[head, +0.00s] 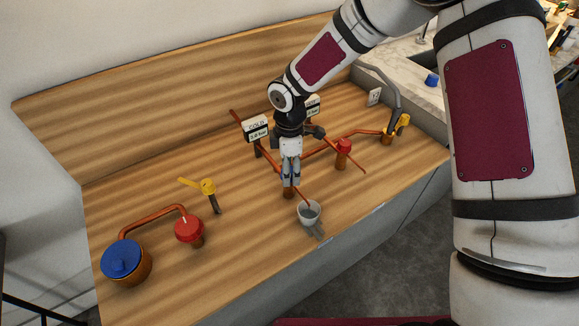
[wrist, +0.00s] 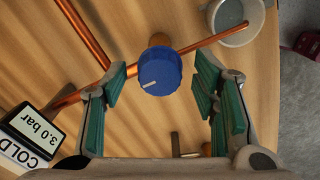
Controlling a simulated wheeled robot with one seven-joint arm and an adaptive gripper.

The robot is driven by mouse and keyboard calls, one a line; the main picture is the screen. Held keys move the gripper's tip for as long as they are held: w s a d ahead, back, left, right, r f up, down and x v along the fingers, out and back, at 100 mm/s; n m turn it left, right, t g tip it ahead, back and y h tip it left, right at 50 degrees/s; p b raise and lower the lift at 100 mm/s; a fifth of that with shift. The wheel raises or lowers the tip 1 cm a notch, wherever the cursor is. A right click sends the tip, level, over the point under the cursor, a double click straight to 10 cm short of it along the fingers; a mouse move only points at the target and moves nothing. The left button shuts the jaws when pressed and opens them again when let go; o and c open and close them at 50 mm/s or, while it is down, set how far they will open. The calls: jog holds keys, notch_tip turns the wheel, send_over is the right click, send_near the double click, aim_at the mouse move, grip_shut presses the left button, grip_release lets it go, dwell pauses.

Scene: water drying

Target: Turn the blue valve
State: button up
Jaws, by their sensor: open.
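The blue valve (wrist: 160,72) is a round blue knob with a white mark, on a copper pipe. In the wrist view it sits between and slightly beyond the green-padded fingers of my gripper (wrist: 163,88), which is open, with a gap on both sides. In the head view my gripper (head: 291,184) points down over the pipe near the counter's front, and it hides this knob. A second, larger blue-topped knob (head: 121,258) stands at the far left of the counter, away from my gripper.
A white cup (head: 309,215) is under the pipe end, close to my gripper. A COLD gauge (head: 255,129) reads 3.0 bar in the wrist view. Red knobs (head: 189,229) (head: 344,147) and a yellow-handled valve (head: 208,187) stand nearby. The counter's front left is clear.

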jog(key=c, duration=1.2)
jog(key=shift+o, duration=0.2)
jog(key=m, duration=0.4)
jog(key=shift+m+b, duration=0.3)
jog(key=shift+b, duration=0.1)
jog(key=m, duration=0.4)
jog(key=shift+m+b, duration=0.3)
jog(key=m, duration=0.4)
jog(key=shift+s+a, duration=0.1)
jog(key=shift+m, duration=2.3)
